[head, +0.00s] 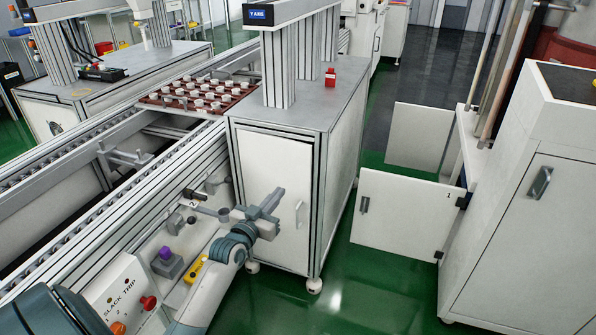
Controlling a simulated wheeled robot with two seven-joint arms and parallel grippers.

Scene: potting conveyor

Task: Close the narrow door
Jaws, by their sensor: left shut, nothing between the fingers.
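A narrow white door (262,160) with a pale upright handle (299,214) is on the front of the grey-framed cabinet (343,135) in the middle. It looks flush with the frame, but I cannot tell if a small gap remains. My left gripper (277,198) is shut and empty in front of this door, left of the handle, and hides part of the panel. I cannot tell whether it touches the door. At the right, a white door marked 1 (403,222) stands swung open on hinges. My right gripper is not in view.
Behind door 1 is another white panel (420,132). A tall white cabinet (520,215) stands at the right. The conveyor (150,175), with a red tray of white pots (205,93), runs at the left. The control panel (118,300) is below.

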